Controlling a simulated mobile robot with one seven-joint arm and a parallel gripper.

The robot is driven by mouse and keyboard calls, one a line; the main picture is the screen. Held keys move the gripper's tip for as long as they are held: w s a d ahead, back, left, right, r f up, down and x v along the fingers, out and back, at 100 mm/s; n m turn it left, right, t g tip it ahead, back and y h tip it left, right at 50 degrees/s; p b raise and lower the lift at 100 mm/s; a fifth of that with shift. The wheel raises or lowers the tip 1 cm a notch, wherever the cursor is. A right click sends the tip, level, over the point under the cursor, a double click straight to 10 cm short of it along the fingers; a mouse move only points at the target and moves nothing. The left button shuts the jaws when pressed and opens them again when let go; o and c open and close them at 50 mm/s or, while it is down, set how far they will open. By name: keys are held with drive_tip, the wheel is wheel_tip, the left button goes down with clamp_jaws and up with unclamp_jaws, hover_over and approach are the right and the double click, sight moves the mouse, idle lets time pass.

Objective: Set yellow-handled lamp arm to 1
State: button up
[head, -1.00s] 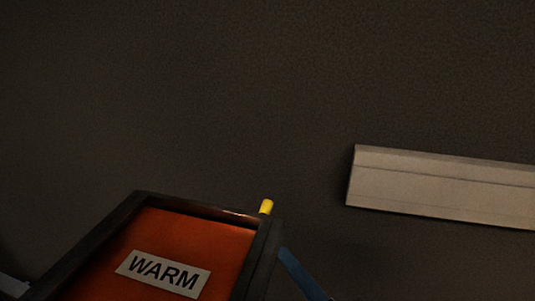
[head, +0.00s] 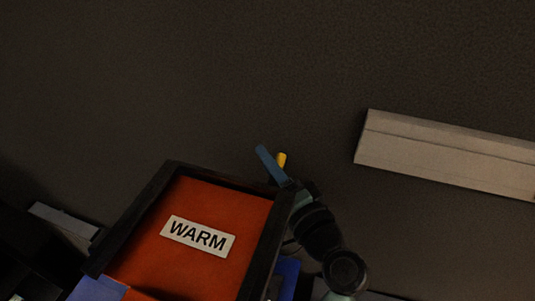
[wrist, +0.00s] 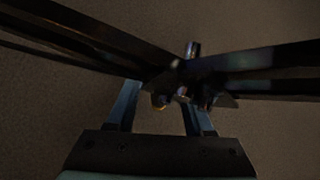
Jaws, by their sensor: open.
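The yellow handle (head: 282,159) shows as a small tip just beyond the upper right corner of the orange WARM tray. My gripper (head: 272,165) is beside it, with one blue finger partly in front of it. In the wrist view, my gripper (wrist: 160,108) has its two blue fingers apart, and dark bars cross in front of them. A small yellowish spot shows between the fingers, too dark to tell whether it is the handle. I cannot tell whether a finger touches the handle. The rest of the lamp arm and any scale marks are not clear.
The orange tray (head: 187,260) with a dark frame and a WARM label (head: 198,236) fills the lower left, close to my arm. A pale ledge (head: 450,155) is at the right. A grey strip (head: 66,221) is at the far left. The dark surface above is bare.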

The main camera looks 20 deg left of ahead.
drive_tip(key=shift+w+a, duration=0.3)
clamp_jaws()
idle(1.3)
